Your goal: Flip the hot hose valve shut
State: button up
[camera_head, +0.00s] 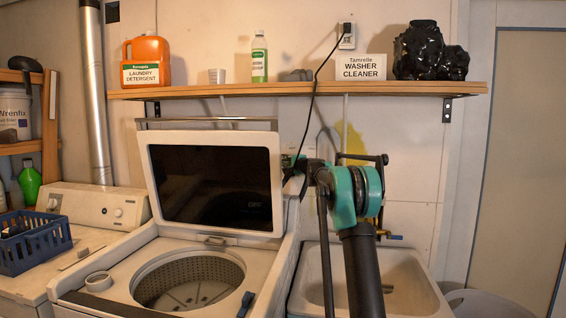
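A small brass-yellow fitting with a blue handle (393,237) shows low on the wall above the sink, just right of my arm. I see no handle that I can make out as the hot hose valve; my arm covers much of the wall there. My teal and black arm rises in front of the sink and bends at a large joint. Dark parts at its far end, left of the joint, may be my gripper (297,171). Its fingers are not distinct, and no contact with a valve can be seen.
The washer's raised lid (212,185) stands close to the left of my arm. The utility sink (412,285) lies below it. A wooden shelf (300,91) with bottles runs above. A black cord (315,95) hangs from the outlet (346,36) toward my arm.

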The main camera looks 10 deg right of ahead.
jog(key=shift+w+a, duration=0.1)
jog(key=shift+w, duration=0.1)
grip_shut()
jog(key=shift+a, duration=0.1)
jog(key=m+h, duration=0.1)
jog(key=m+t+h, duration=0.1)
jog(key=h, duration=0.1)
jog(key=shift+w, duration=0.35)
jog(key=shift+w+d+m+t+h, duration=0.2)
jog(key=shift+m+h, duration=0.4)
jog(key=shift+h, duration=0.3)
jog(key=shift+w+d+m+t+h, duration=0.1)
jog(key=shift+w+m+t+h, duration=0.1)
jog(key=shift+m+h, duration=0.55)
jog(key=shift+h, duration=0.25)
